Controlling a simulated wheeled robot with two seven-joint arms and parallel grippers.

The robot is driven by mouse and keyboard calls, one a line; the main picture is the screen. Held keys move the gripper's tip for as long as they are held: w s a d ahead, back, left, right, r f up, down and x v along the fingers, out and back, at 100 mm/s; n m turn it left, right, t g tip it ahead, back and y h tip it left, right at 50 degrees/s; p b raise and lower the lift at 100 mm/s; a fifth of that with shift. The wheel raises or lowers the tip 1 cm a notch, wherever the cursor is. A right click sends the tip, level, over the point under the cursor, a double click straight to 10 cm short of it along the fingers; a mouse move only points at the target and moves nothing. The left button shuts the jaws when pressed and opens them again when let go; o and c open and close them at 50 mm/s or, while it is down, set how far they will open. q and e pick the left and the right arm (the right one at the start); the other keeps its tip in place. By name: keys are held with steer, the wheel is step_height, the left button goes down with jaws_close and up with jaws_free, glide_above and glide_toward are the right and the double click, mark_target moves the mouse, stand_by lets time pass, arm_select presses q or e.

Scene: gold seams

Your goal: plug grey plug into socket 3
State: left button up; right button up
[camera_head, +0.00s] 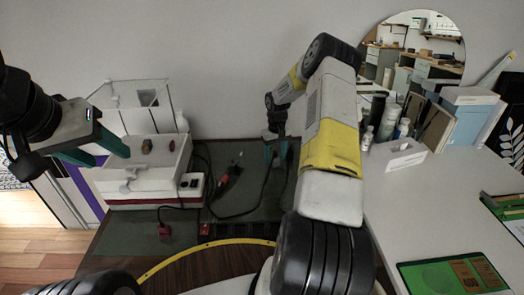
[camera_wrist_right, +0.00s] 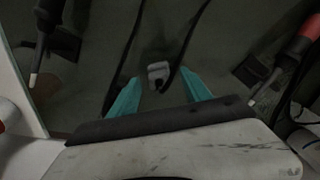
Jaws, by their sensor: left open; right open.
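In the right wrist view, a small light grey plug (camera_wrist_right: 158,72) lies on the dark mat just beyond and between the fingertips of my right gripper (camera_wrist_right: 158,88). The gripper is open and nothing is between its pads. In the head view, my right gripper (camera_head: 276,153) points down over the mat's back right part; I cannot make out the grey plug there. My left gripper (camera_head: 95,152) is open and empty, above the left side of the white box. A dark strip with red parts (camera_head: 230,230) lies at the mat's front, probably the sockets; socket 3 cannot be told apart.
A red plug (camera_head: 164,232) lies on the mat at front left. A white box (camera_head: 145,172) stands behind it, with a small outlet unit (camera_head: 191,185) beside it. A red-handled tool (camera_head: 229,178) and dark cables lie across the mat. The right white table (camera_head: 420,210) holds bottles and folders.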

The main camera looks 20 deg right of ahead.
steer(key=shift+f, duration=0.85)
jaws_close()
steer(key=shift+r, duration=0.1)
